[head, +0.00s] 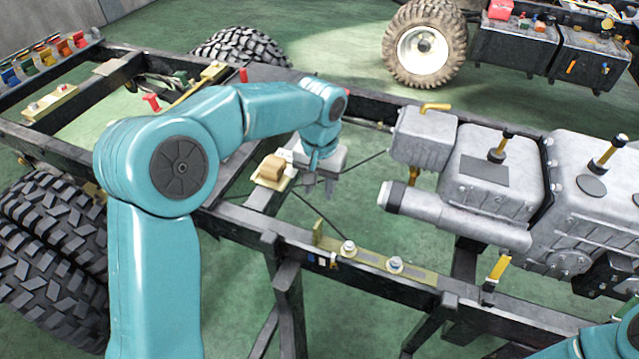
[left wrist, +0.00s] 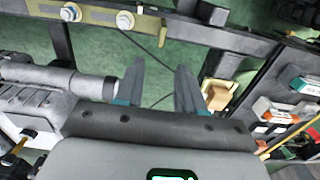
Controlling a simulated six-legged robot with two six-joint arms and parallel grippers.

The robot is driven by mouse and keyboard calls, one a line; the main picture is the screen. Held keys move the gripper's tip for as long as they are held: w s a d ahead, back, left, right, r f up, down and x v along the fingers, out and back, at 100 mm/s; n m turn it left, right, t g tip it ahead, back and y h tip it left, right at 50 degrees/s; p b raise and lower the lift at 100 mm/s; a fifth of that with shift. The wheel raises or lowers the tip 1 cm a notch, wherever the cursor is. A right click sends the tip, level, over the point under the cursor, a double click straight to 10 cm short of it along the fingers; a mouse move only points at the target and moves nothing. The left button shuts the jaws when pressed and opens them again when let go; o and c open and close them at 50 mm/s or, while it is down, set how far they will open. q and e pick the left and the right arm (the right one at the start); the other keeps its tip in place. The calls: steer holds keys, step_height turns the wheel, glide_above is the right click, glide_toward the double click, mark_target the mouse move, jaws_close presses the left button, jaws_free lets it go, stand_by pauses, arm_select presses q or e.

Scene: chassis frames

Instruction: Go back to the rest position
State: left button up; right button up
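My left arm comes in from the left, bent over the black chassis frame (head: 350,268). My left gripper (head: 318,190) points down over the open middle of the frame. In the left wrist view its two fingers (left wrist: 159,68) stand apart with nothing between them, so it is open and empty. A small tan block (head: 271,167) sits on a yellow bracket just left of the gripper and also shows in the left wrist view (left wrist: 217,95). A piece of my right arm shows at the lower right corner; my right gripper is out of view.
A grey engine and gearbox (head: 490,190) sits on the frame to the right, its round end near my left gripper. A yellow plate with bolts (head: 372,259) lies on the near rail. Large tyres (head: 50,260) stand at left. Green floor shows through the frame.

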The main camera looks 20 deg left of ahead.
arm_select(q)
steer(key=shift+f, duration=0.1)
steer(key=s+d+f+h, duration=0.2)
steer(key=s+d+f, duration=0.15)
steer(key=f, duration=0.55)
steer(key=s+d+f+h, duration=0.1)
steer(key=s+d+f, duration=0.25)
steer(key=f, duration=0.65)
steer(key=s+d+f, duration=0.1)
steer(key=s+f, duration=0.3)
steer(key=s, duration=0.4)
steer(key=s+d+f+n+h, duration=0.1)
steer(key=s+f, duration=0.4)
steer(key=s, duration=0.3)
steer(key=shift+s+d, duration=0.2)
steer(key=shift+d, duration=0.2)
steer(key=shift+w, duration=0.1)
